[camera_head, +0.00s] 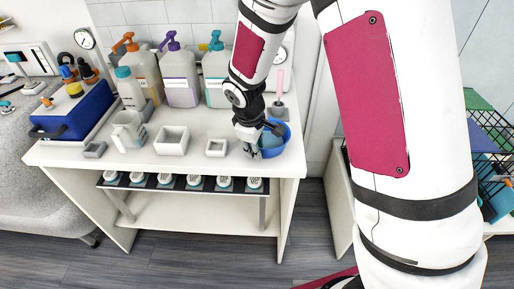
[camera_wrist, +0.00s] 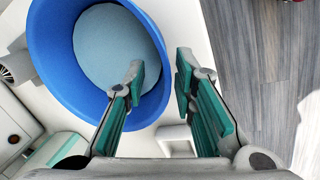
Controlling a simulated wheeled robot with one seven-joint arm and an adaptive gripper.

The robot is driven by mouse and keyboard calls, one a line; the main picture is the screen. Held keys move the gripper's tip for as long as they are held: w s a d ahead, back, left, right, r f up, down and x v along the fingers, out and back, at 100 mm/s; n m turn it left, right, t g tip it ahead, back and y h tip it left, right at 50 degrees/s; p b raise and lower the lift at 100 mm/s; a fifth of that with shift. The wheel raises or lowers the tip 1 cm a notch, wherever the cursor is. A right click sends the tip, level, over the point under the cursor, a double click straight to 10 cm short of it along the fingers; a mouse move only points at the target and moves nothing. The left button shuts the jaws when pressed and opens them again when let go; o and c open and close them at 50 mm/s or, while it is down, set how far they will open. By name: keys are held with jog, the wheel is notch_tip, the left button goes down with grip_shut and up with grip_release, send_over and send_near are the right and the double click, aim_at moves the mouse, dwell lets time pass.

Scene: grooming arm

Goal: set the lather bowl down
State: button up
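The lather bowl (camera_wrist: 65,75) is blue with a pale blue-grey inside. In the head view the bowl (camera_head: 285,138) is at the right end of the white counter (camera_head: 190,180), partly hidden by my gripper (camera_head: 263,141). In the wrist view my gripper (camera_wrist: 160,72) has its green-padded fingers apart. The left finger overlaps the bowl's inside and the right finger is just outside its right rim. Part of the bowl's wall shows between them, with a narrow gap by the right finger. I cannot tell whether the bowl's base touches the counter.
A small square white dish (camera_head: 216,148) and a larger square white box (camera_head: 171,140) stand left of the bowl. Several pump bottles (camera_head: 180,80) line the back. A pink-handled item (camera_head: 280,88) stands behind the bowl. The counter's right edge is close to the bowl.

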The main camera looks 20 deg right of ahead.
jog(key=v, duration=1.1)
jog(key=s+d+r+m+t, duration=0.1)
jog(key=s+d+r+m, duration=0.4)
jog(key=s+r, duration=0.6)
jog(key=s+d+r+m+t+y, duration=0.1)
jog(key=s+m, duration=0.4)
jog(key=s, duration=0.9)
jog(key=shift+s+d+r+y, duration=0.25)
jog(key=shift+r+y, duration=0.25)
jog(key=shift+r, duration=0.2)
